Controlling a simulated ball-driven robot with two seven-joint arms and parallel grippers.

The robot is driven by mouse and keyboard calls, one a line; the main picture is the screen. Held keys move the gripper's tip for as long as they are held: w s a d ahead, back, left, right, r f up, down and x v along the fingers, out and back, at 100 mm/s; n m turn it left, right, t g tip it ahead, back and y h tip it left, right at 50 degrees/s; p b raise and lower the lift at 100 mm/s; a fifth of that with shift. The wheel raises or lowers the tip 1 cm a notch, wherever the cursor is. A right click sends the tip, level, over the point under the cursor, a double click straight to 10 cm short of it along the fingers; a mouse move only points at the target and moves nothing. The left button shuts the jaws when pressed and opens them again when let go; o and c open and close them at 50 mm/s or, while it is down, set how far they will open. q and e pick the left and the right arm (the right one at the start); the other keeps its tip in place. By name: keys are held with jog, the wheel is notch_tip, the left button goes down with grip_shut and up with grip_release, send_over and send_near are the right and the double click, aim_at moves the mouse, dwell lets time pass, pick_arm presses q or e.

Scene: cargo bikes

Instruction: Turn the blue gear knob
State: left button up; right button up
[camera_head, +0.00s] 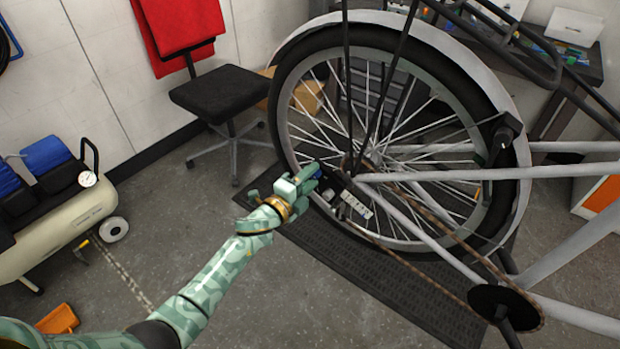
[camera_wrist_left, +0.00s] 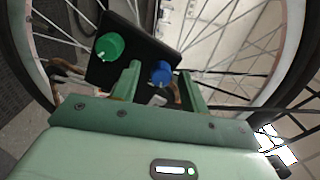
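The blue gear knob (camera_wrist_left: 162,73) sits on a dark plate (camera_wrist_left: 140,40) in the left wrist view, beside a green knob (camera_wrist_left: 109,46). In the head view the plate is by the bike's rear wheel hub, and a bit of blue (camera_head: 318,174) shows at my fingertips. My left gripper (camera_head: 308,177) is at the plate. In the wrist view its two fingers (camera_wrist_left: 160,72) are apart, one on each side of the blue knob. A gap shows on the knob's left; contact on its right is unclear. My right gripper is not in view.
The rear wheel (camera_head: 291,90) and frame tubes (camera_head: 450,174) stand close around the gripper. A black mat (camera_head: 400,285) lies below. An air compressor (camera_head: 60,230) is at the left and a black chair (camera_head: 222,92) behind.

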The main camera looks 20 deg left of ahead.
pick_arm(q)
jog(key=p+v, duration=0.2)
jog(key=v, duration=1.4)
jog(key=shift+p, duration=0.3)
jog(key=shift+s, duration=0.15)
